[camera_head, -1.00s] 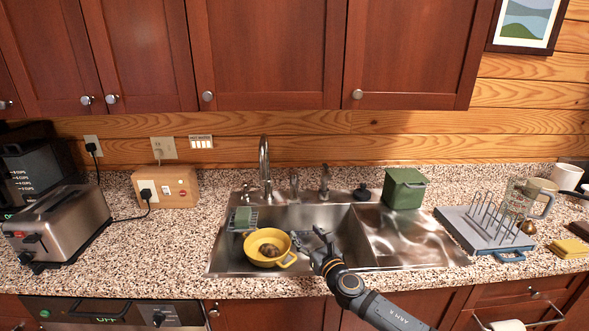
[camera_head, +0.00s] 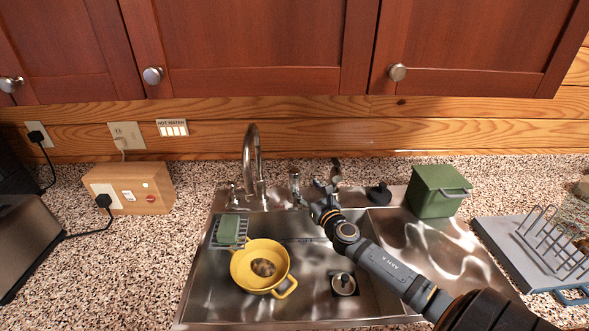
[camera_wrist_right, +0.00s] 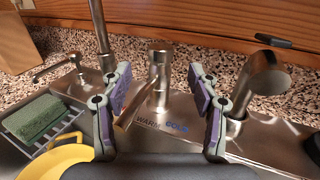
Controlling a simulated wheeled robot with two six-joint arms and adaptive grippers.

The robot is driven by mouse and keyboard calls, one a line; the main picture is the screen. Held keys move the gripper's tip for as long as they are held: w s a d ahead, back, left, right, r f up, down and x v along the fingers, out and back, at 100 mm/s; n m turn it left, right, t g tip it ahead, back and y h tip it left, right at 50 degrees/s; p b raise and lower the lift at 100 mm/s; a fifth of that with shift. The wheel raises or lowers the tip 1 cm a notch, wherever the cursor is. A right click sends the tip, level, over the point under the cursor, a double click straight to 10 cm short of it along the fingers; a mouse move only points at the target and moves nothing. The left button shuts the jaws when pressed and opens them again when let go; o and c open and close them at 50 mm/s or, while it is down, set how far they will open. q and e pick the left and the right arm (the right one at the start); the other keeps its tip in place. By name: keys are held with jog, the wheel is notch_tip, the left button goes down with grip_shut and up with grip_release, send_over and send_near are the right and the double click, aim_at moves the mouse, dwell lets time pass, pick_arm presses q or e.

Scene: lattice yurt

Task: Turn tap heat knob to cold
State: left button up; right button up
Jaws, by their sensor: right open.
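The tap heat knob (camera_head: 294,180) is a metal post with a lever, behind the sink to the right of the tall faucet (camera_head: 253,165). In the right wrist view, the knob (camera_wrist_right: 158,76) stands between my open fingers, with its lever (camera_wrist_right: 128,116) slanting down to the left. Labels on the sink deck below it read WARM on the left and what looks like COLD on the right. My right gripper (camera_head: 314,192) is open and empty in the head view, close to the knob; it also shows in the wrist view (camera_wrist_right: 158,88). My left gripper is not in view.
A metal sprayer (camera_wrist_right: 262,82) stands close to the right finger. The sink (camera_head: 310,258) holds a yellow pan (camera_head: 247,270) and a rack with a green sponge (camera_head: 229,229). A green bin (camera_head: 436,192) stands at right, a wooden box (camera_head: 148,186) at left.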

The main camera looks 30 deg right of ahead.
aim_at(297, 176)
jog(key=w, duration=0.2)
jog(key=w+d+p, duration=0.1)
jog(key=w, duration=0.1)
jog(key=shift+r, duration=0.15)
jog(key=w, duration=0.4)
jog(key=shift+w+d+f, duration=0.3)
jog(key=shift+w+f, duration=0.05)
jog(key=shift+w, duration=0.55)
jog(key=c, duration=0.7)
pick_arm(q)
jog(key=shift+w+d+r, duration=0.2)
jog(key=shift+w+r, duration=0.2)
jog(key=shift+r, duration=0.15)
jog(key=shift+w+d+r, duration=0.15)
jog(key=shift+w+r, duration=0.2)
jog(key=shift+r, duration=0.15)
pick_arm(e)
grip_shut()
